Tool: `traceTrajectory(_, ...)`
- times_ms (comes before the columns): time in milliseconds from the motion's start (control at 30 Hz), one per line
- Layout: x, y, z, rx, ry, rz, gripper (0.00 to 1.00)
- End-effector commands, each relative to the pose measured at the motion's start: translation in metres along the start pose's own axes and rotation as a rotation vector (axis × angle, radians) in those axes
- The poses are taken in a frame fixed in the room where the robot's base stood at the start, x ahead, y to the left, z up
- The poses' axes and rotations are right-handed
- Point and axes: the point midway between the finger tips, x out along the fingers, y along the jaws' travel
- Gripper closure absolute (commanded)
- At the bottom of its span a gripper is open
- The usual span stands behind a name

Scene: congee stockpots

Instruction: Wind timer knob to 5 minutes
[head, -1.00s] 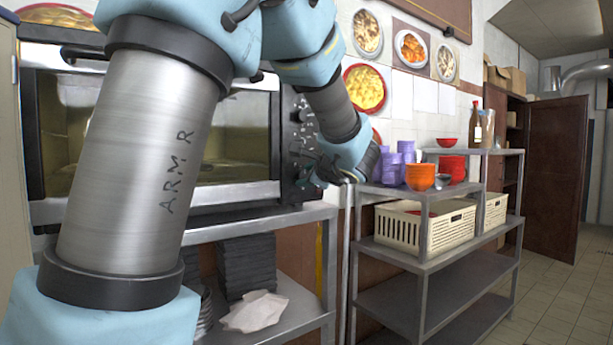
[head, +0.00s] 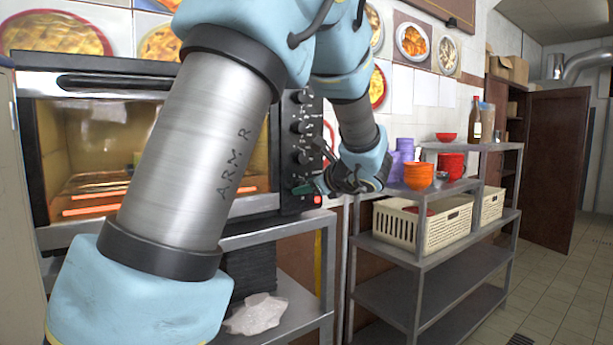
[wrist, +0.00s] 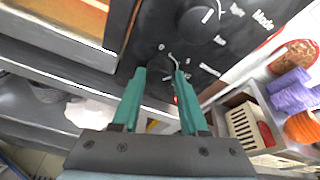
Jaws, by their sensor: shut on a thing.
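The oven (head: 60,150) stands at the left of the head view, with a column of dark knobs on its right-hand control panel (head: 290,145). My gripper (wrist: 160,74) is at the lowest knob, the timer knob (wrist: 157,97), its green fingers one on each side of it and shut on it. The fingers and wrist hide much of the knob, so its pointer setting cannot be read. In the head view, my gripper (head: 303,188) is at the panel's lower end. A red light (head: 318,199) glows beside it, and the oven's inside glows orange.
Another knob (wrist: 199,22) sits just above the gripped one, close to my fingers. A metal shelf (head: 400,255) with orange bowls (head: 418,176), purple cups and a cream crate (head: 424,228) stands right of the oven.

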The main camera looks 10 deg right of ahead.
Motion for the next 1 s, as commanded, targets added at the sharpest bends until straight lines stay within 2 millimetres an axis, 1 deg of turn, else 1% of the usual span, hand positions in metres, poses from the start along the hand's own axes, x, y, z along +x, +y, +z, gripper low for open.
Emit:
traceTrajectory(33,-0.0007,-0.0007,0.0024,0.025,-0.001,0.01,1.0)
traceTrajectory(300,-0.0001,0.0,0.0,0.108,-0.005,0.037,1.0)
traceTrajectory(800,0.0003,0.0005,-0.0016,0.124,-0.006,0.042,1.0)
traceTrajectory(833,0.0003,0.0004,-0.0016,0.124,-0.006,0.042,0.53)
traceTrajectory(1000,0.0002,0.0,-0.0011,0.123,-0.007,0.041,0.34)
